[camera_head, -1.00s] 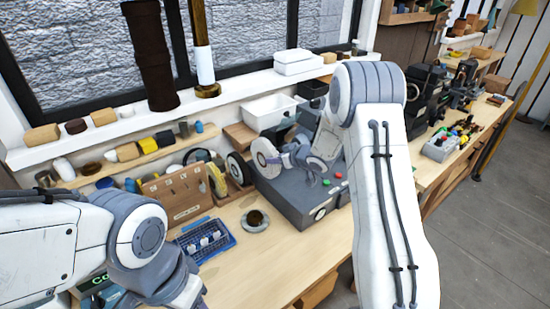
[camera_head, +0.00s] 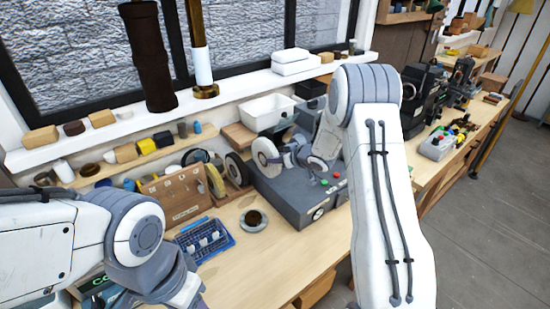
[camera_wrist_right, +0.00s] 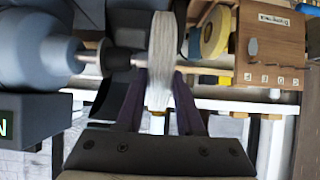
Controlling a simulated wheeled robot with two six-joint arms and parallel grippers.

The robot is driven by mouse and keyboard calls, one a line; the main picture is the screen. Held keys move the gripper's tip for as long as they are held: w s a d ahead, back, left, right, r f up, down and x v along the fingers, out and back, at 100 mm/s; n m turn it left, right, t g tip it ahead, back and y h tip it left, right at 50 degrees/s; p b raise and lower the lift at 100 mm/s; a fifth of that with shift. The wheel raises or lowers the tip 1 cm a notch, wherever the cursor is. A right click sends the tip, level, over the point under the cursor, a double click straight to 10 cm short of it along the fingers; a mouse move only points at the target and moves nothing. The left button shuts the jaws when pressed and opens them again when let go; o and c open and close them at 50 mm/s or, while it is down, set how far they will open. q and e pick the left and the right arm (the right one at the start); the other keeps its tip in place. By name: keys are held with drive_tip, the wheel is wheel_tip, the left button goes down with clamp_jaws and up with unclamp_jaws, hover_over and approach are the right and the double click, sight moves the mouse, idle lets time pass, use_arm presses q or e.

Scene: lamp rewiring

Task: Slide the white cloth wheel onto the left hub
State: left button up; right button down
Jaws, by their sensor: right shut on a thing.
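The white cloth wheel (camera_head: 265,156) stands upright at the left end of the grey bench machine (camera_head: 285,195) in the head view. In the right wrist view the white cloth wheel (camera_wrist_right: 162,50) shows edge-on. My right gripper (camera_wrist_right: 160,82) is shut on it, with one dark finger on each side. The left hub's metal shaft (camera_wrist_right: 112,58) comes from the grey motor body (camera_wrist_right: 45,55) and meets the wheel's left face. I cannot tell how far the wheel sits on it. My left gripper is out of view; only its arm shows at lower left.
Dark-rimmed wheels (camera_head: 237,169) and a wooden box (camera_head: 178,194) stand left of the machine. A blue tray (camera_head: 205,240) and a round dish (camera_head: 254,220) lie in front. A white bin (camera_head: 267,112) is behind. The bench's front middle is clear.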

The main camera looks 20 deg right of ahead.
drive_tip(key=shift+d, duration=0.15)
drive_tip(key=shift+w+d+p, duration=0.25)
drive_tip(key=shift+d+p, duration=0.25)
idle(0.5)
drive_tip(key=shift+w+d+p, duration=0.2)
drive_tip(key=shift+d+p, duration=0.25)
drive_tip(key=shift+d, duration=0.1)
drive_tip(key=shift+d, duration=0.1)
drive_tip(key=shift+w+d+p, duration=0.2)
drive_tip(key=shift+d+p, duration=0.3)
drive_tip(key=shift+d, duration=0.15)
drive_tip(key=shift+w+d+p, duration=0.2)
drive_tip(key=shift+d+p, duration=0.2)
drive_tip(key=shift+p, duration=0.1)
